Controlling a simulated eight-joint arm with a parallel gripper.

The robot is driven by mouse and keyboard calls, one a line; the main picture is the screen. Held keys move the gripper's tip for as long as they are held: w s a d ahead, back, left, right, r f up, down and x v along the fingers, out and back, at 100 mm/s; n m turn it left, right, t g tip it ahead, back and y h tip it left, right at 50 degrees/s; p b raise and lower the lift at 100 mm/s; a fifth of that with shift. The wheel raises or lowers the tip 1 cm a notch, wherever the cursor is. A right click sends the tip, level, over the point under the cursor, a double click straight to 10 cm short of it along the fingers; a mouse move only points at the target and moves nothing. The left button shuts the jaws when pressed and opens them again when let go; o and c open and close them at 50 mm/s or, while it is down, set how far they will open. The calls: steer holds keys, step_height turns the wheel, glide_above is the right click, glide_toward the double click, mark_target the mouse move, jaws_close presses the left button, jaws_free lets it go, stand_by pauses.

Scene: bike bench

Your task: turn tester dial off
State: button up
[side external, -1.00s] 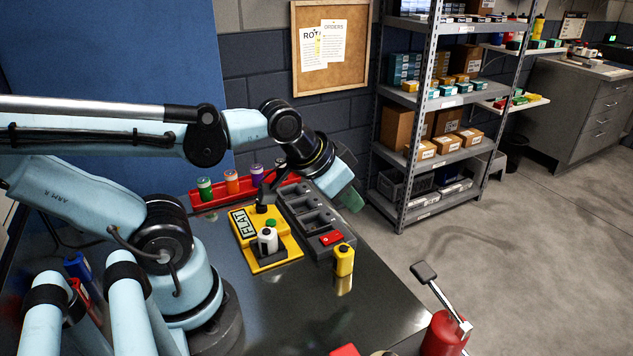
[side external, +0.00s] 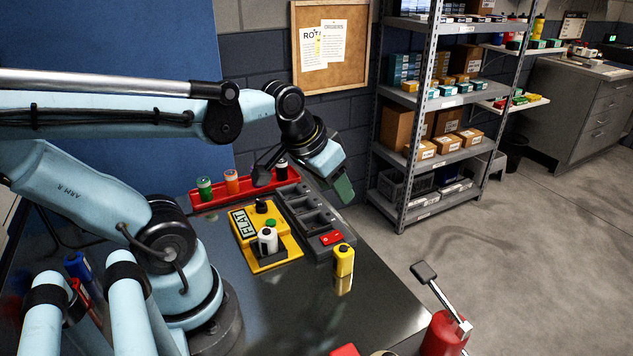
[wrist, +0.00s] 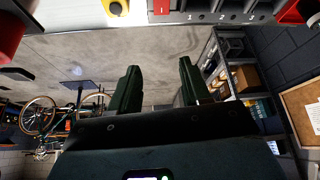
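The yellow tester (side external: 284,258) lies on the bench in the side view, with a display reading FLAT (side external: 243,227). A black knob (side external: 261,206), which looks like the dial, stands at its far end; its setting is too small to read. A green button (side external: 271,223) and a white-topped cell (side external: 268,240) are also on the tester. My gripper (side external: 343,188) is raised to the right of the tester, beyond the slotted tray, and apart from the dial. In the wrist view my gripper (wrist: 158,80) has its two dark green fingers spread, with nothing between them.
A grey slotted tray (side external: 322,248) with a red piece (side external: 331,238) lies right of the tester. A yellow cell (side external: 344,260) stands by its near end. A red rack (side external: 211,203) holds several cells behind. The bench's near right is mostly clear.

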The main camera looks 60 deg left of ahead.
steer(key=shift+o, duration=0.4)
steer(key=s+a+n+g, duration=0.3)
steer(key=a+n, duration=0.1)
steer(key=a, duration=0.6)
steer(key=shift+s+a+r+n+y, duration=0.15)
steer(key=shift+s+r+n+y, duration=0.15)
steer(key=shift+n, duration=0.1)
steer(key=n+g+h, duration=0.1)
steer(key=n+g, duration=0.2)
steer(key=n, duration=0.1)
glide_toward(261, 201)
steer(key=shift+s+a+f, duration=0.1)
steer(key=shift+f, duration=2.2)
steer(key=shift+s+a+f, duration=0.1)
steer(key=shift+f, duration=2.25)
steer(key=shift+c, duration=0.3)
jaws_close()
